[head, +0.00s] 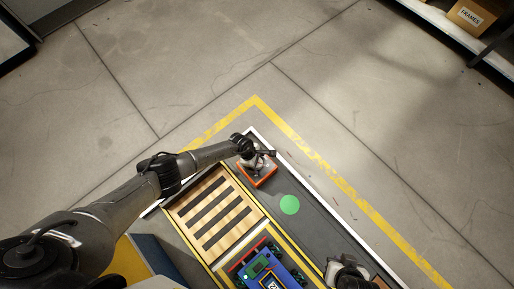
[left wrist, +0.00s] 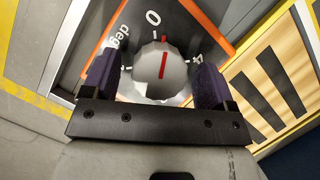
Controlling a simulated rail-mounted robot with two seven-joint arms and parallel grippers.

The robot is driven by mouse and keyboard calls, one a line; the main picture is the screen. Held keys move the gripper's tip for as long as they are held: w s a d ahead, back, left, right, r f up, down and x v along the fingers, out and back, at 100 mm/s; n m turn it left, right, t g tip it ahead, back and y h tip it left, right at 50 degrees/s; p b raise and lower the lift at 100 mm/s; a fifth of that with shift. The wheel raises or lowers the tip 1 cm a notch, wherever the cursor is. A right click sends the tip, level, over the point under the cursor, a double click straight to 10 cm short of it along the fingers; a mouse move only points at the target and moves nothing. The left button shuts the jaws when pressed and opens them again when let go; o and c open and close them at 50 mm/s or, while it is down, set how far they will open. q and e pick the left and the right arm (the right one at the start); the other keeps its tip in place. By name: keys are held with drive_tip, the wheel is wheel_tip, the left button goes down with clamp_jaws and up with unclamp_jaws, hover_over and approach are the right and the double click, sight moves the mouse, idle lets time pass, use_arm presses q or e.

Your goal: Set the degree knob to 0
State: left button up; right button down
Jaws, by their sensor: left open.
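The degree knob (left wrist: 150,76) is a pale grey ribbed dial with a red pointer line, on a dark panel with an orange border. In the left wrist view its pointer aims just right of the printed 0 (left wrist: 153,17). A "deg" label lies left and a partly hidden 4 right. My left gripper (left wrist: 158,82) is open, with one dark finger on each side of the knob; I cannot tell whether they touch it. In the head view my left gripper (head: 257,156) is over the orange-edged panel (head: 262,180) and partly hides the knob.
A slatted wooden tray (head: 216,213) lies beside the panel. A green disc (head: 289,205) marks the grey bench top. A blue device with wheels (head: 270,273) is nearer. A black and grey object (head: 348,274) at the bottom edge is unclear. Floor beyond the bench is clear.

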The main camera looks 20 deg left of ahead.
use_arm(q)
drive_tip(key=shift+f, duration=0.15)
drive_tip(key=shift+c, duration=0.2)
drive_tip(key=c, duration=0.8)
drive_tip(key=shift+r+n+t+p, duration=0.2)
drive_tip(key=shift+n+t+p, duration=0.1)
drive_tip(key=shift+n+p, duration=0.6)
drive_tip(key=shift+c, duration=0.2)
drive_tip(key=shift+d+f+n+t+p, duration=0.1)
drive_tip(key=shift+f+n+t+p, duration=0.15)
drive_tip(key=shift+n, duration=0.45)
drive_tip(key=o, duration=0.9)
drive_tip(key=shift+r, duration=0.15)
